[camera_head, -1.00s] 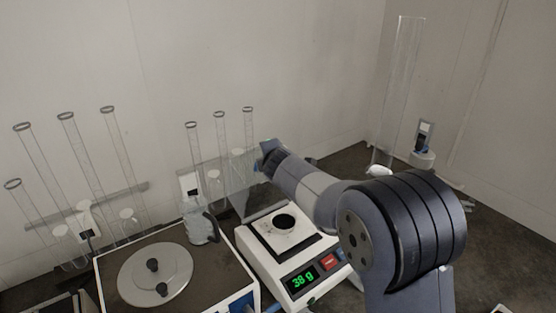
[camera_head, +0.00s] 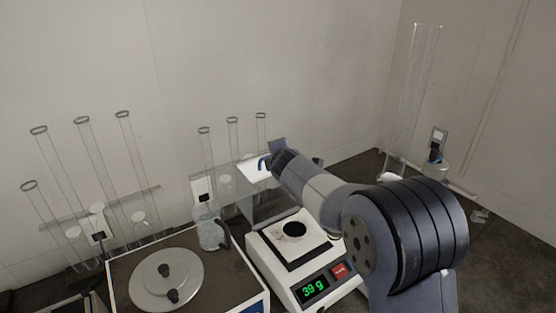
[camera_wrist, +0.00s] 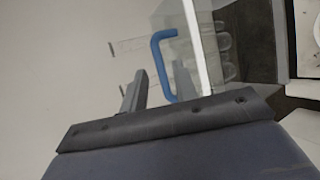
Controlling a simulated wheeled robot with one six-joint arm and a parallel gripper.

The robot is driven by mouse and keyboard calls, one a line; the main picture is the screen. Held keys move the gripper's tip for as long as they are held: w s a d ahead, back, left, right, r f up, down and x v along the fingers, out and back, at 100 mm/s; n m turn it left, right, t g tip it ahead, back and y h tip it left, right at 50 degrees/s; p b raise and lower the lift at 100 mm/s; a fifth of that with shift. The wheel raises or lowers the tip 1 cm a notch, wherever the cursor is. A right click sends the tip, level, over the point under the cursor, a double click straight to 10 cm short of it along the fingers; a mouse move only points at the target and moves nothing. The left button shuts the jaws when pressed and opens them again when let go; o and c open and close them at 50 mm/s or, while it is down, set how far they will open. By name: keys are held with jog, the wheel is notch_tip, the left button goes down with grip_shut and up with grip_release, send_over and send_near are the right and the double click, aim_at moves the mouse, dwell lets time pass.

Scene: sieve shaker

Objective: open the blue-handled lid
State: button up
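The lid's blue handle (camera_wrist: 157,60) is a bent bar in the wrist view, on a clear panel with a pale edge, the lid (camera_wrist: 205,48). In the head view, the blue handle (camera_head: 262,163) shows at the left of my gripper (camera_head: 274,152), by the bright white panel of the lid (camera_head: 250,171). In the wrist view, my gripper (camera_wrist: 158,88) has its two fingers apart. The handle's lower end reaches toward the gap between them, near the right finger. I cannot tell whether they touch. Most of the fingers are hidden in the head view.
A white scale (camera_head: 323,268) reading 39 g stands below my arm. A clear pitcher (camera_head: 211,232) and a machine with a round metal lid (camera_head: 150,281) stand left. Tall glass tubes (camera_head: 101,160) line the wall. A tall clear cylinder (camera_head: 412,105) stands at right.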

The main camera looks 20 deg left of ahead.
jog(key=shift+o, duration=0.2)
jog(key=shift+f, duration=0.25)
jog(key=shift+s, duration=0.1)
jog(key=b+v, duration=0.2)
jog(key=v, duration=0.8)
jog(key=shift+s+r, duration=0.2)
jog(key=shift+r, duration=0.05)
jog(key=shift+o, duration=0.6)
jog(key=shift+d, duration=0.1)
